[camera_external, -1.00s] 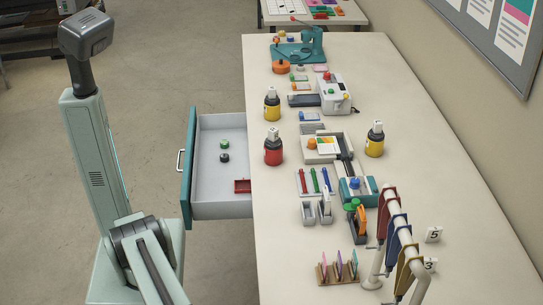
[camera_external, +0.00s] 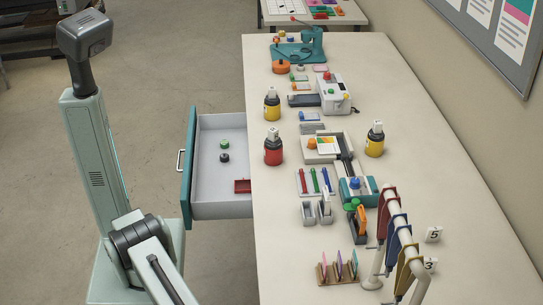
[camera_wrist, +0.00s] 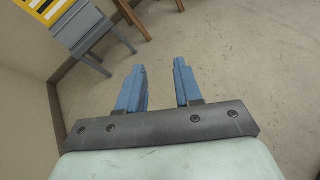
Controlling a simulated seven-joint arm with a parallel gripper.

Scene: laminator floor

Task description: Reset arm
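My gripper (camera_wrist: 160,88) shows in the wrist view with its two blue fingers spread apart and nothing between them. It is over bare floor, away from the table. In the external view only my base, column and part of an arm link show at the lower left; the gripper is out of that picture. The task names no other object.
A long white table (camera_external: 440,225) holds bottles, machines, pens and a rack of coloured pieces. Its teal-fronted drawer (camera_external: 228,211) is pulled out to the left. A grey chair-like piece (camera_wrist: 85,28) stands at the upper left of the wrist view.

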